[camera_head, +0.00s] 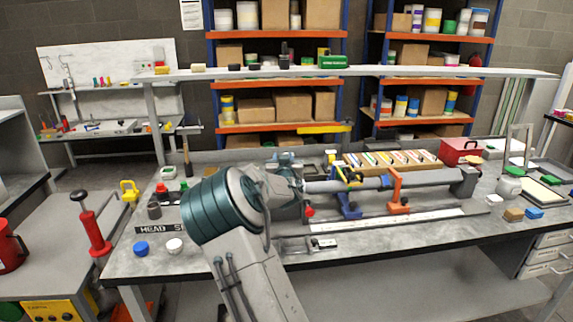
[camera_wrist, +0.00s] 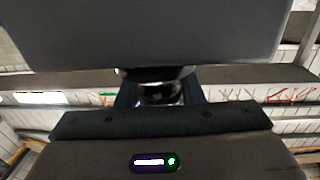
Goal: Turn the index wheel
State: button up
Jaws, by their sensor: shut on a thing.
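In the head view my arm reaches over the bench to the left end of a lathe-like fixture with a long grey bar (camera_head: 350,184). My arm covers much of that end, so the index wheel cannot be made out there. In the wrist view my gripper (camera_wrist: 160,92) is shut, with a dark finger on each side of a small, round, shiny metal part (camera_wrist: 160,94). This part sits just below a large grey block (camera_wrist: 155,35). Whether it belongs to the index wheel cannot be told, as most of it is hidden.
A blue clamp (camera_head: 348,206) and an orange clamp (camera_head: 397,190) stand along the bar. A tray of coloured strips (camera_head: 390,160) lies behind it, with a red box (camera_head: 460,151) at right.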

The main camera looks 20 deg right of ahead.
jog(key=n+t+y+b, duration=0.1)
jog(key=n+y, duration=0.2)
jog(key=y, duration=0.1)
jog(key=shift+s+f+y, duration=0.1)
jog(key=shift+f+y, duration=0.05)
jog(key=shift+y, duration=0.15)
jog(key=n+y, duration=0.1)
jog(key=n+y+p, duration=0.1)
jog(key=y, duration=0.1)
jog(key=n+y, duration=0.1)
jog(key=y, duration=0.1)
jog(key=shift+a+r+p, duration=0.2)
jog(key=shift+a+p, duration=0.1)
jog(key=shift+p, duration=0.05)
jog(key=n+y+p, duration=0.1)
jog(key=y, duration=0.1)
jog(key=n+g+y+p, duration=0.1)
jog(key=n+g+y, duration=0.1)
jog(key=n+y, duration=0.1)
jog(key=shift+a+y+p, duration=0.3)
jog(key=shift+p, duration=0.1)
jog(key=shift+s+a+f+n+g+y+p, duration=0.15)
jog(key=shift+n+g+y+p, duration=0.45)
jog(key=shift+n+g+y, duration=0.45)
jog(key=shift+s+a+f+n+g+y+p, duration=0.15)
jog(key=shift+n+g+y+p, duration=0.4)
jog(key=shift+n+g+y, duration=0.5)
jog(key=shift+a+y, duration=0.1)
jog(key=shift+y, duration=0.2)
